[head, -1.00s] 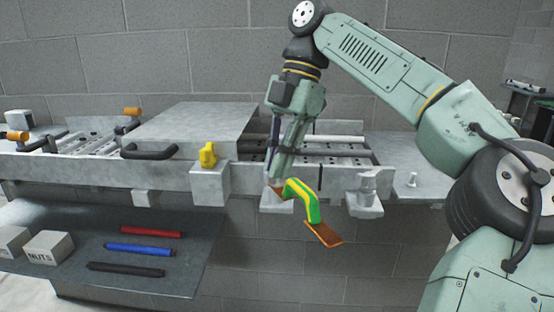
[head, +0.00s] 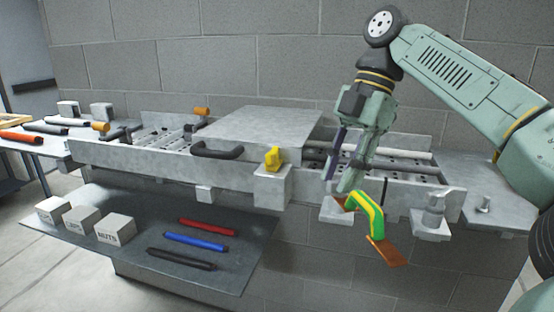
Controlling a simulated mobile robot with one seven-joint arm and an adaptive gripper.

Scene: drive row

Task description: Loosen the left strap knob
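Any knob there is hidden by the fingers. I cannot tell whether they are closed on something. The right bracket (head: 431,231) carries a grey, stubby post (head: 436,203).
A yellow knob (head: 273,159) stands on a block left of my gripper. A raised metal cover (head: 258,128) with a black handle (head: 217,151) is behind. A lower shelf (head: 140,240) holds several boxes and red, blue and black rods. Space below the strap is clear.

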